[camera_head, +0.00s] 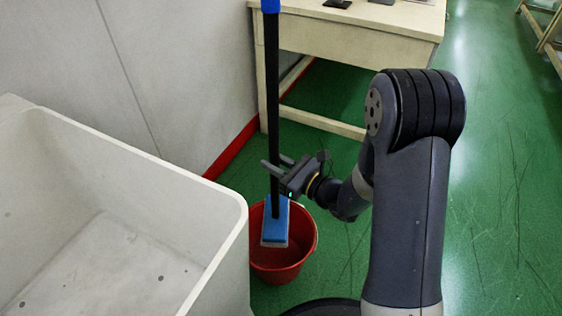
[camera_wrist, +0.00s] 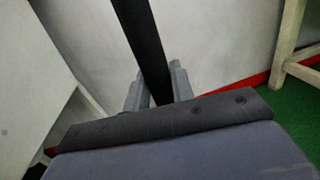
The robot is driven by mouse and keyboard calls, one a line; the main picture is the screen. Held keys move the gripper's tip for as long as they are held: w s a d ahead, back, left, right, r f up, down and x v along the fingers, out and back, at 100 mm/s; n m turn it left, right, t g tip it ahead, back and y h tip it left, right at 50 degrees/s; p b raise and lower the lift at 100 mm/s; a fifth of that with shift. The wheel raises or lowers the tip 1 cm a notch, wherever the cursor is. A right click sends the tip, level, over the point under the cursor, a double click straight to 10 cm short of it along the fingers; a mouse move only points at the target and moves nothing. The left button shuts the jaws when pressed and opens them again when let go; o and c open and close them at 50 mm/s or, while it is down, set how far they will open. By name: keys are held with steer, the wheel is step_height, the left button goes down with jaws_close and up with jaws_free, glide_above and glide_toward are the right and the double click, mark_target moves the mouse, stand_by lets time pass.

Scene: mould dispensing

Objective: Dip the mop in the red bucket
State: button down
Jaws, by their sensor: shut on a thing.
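The mop has a long black handle (camera_head: 271,90) with a blue top end and a blue rectangular head (camera_head: 276,222) with a pale lower edge. It stands nearly upright. My gripper (camera_head: 276,168) is shut on the black handle a little above the mop head. In the wrist view the handle (camera_wrist: 150,45) runs up between the two grey fingers (camera_wrist: 153,90). The red bucket (camera_head: 283,271) stands on the green floor, and the mop head shows within its opening. I cannot tell whether the head touches the bucket's bottom.
A large white tub (camera_head: 228,215) fills the left, close beside the bucket. A pale table (camera_head: 350,33) stands behind, near a grey wall (camera_head: 175,70) with a red skirting. Green floor (camera_head: 500,200) is clear to the right.

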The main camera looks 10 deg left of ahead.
steer(key=b, duration=1)
glide_above(276, 206)
steer(key=w, duration=0.1)
steer(key=shift+w+a+f, duration=0.1)
steer(key=shift+a+f, duration=0.05)
steer(key=shift+f, duration=9.6)
